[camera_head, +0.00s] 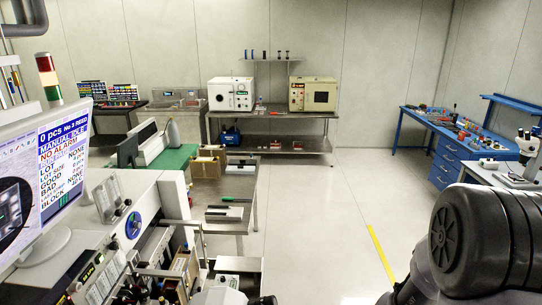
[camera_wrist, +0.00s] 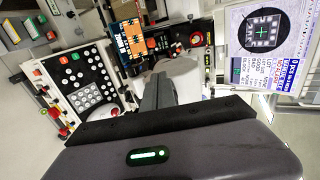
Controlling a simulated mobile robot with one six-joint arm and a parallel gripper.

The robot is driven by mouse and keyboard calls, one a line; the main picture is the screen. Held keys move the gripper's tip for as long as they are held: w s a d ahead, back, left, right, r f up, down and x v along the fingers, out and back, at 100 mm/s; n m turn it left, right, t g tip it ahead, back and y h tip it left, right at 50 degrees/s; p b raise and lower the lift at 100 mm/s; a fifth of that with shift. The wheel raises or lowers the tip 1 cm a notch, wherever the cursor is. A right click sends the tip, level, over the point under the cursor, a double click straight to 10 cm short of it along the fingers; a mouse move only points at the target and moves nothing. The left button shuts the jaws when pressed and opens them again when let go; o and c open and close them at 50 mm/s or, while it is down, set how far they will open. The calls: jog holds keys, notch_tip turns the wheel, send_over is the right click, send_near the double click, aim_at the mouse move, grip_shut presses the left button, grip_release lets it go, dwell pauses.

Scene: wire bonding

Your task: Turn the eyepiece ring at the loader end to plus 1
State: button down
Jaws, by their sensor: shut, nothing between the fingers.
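My gripper (camera_wrist: 160,85) shows in the wrist view as narrow grey fingers rising from a wide dark body with a green light. The fingers are together with nothing between them. A pale grey rounded part (camera_wrist: 180,72) lies just behind the fingertips and is partly hidden by them; I cannot tell whether they touch. At the bottom edge of the head view a white housing (camera_head: 221,294) and a black round part (camera_head: 264,300) are cut off; they may belong to a microscope. I cannot make out the eyepiece ring or its scale in either view.
The bonder's monitor (camera_head: 52,170) stands at the left, also in the wrist view (camera_wrist: 268,45). A button panel (camera_wrist: 85,80) and a small orange display (camera_wrist: 140,40) crowd the wrist view. A blue workbench (camera_head: 450,145) stands at the right. The middle floor (camera_head: 310,210) is clear.

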jog(key=shift+w+r+b, duration=0.1)
jog(key=shift+w+b, duration=0.25)
jog(key=shift+w, duration=0.25)
dwell(0.6)
jog(key=shift+b, duration=1.75)
jog(key=shift+s, duration=0.1)
jog(key=v, duration=0.4)
jog(key=p+v, duration=0.1)
jog(key=v, duration=0.1)
jog(key=shift+s, duration=0.3)
